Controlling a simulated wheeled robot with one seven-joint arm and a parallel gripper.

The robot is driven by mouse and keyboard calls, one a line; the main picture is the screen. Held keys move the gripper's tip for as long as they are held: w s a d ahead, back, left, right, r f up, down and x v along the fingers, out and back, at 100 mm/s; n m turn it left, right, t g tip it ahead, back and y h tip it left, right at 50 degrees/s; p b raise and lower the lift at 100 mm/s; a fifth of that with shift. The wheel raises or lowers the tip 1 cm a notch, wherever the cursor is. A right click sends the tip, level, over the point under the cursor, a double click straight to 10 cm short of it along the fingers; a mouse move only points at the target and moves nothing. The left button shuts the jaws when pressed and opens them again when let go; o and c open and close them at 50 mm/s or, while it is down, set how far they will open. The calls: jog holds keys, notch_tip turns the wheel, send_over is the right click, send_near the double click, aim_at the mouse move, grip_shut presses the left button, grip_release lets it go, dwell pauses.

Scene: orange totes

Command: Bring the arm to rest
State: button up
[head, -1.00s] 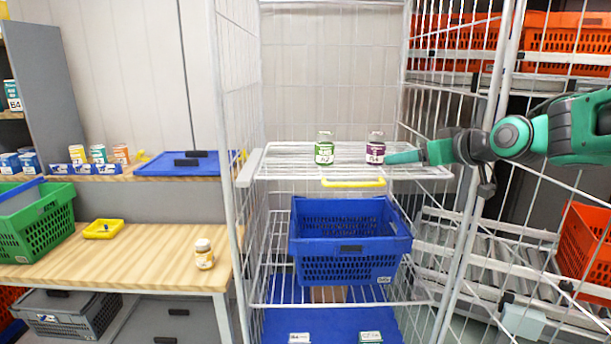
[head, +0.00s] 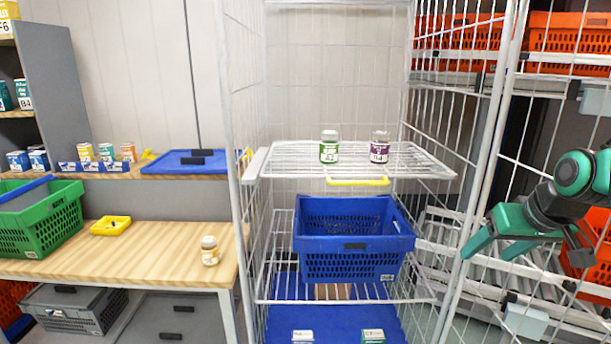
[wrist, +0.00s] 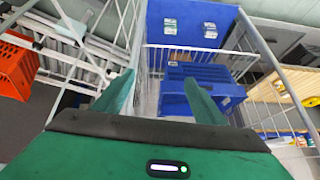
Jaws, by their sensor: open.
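My gripper (head: 490,236) is at the right of the head view, in front of the cage's right side mesh. Its green fingers are spread apart and nothing is between them. In the wrist view my gripper (wrist: 160,100) is also open and empty, with the blue crate (wrist: 200,88) beyond the fingers. My arm is folded at the right edge of the head view, clear of the wire shelf (head: 415,165).
A green-labelled jar (head: 329,147) and a purple-labelled jar (head: 379,147) stand on the upper wire shelf. A blue crate (head: 350,245) sits below. A wooden table (head: 150,255) with another jar (head: 210,251) is at left. Orange totes (head: 570,40) stand behind the mesh.

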jog(key=s+d+f+m+g, duration=0.1)
jog(key=s+f+m+g, duration=0.1)
jog(key=s, duration=0.9)
jog(key=s+d+f+m+g, duration=0.1)
jog(key=s+f+m+g, duration=0.2)
jog(key=s, duration=0.9)
notch_tip(320, 180, down, 2)
jog(key=shift+d+f+m+g, duration=0.3)
jog(key=shift+d+g, duration=0.1)
jog(key=shift+g, duration=0.4)
jog(key=shift+s, duration=0.1)
jog(key=c, duration=0.7)
jog(key=shift+a, duration=0.1)
jog(key=shift+c, duration=0.8)
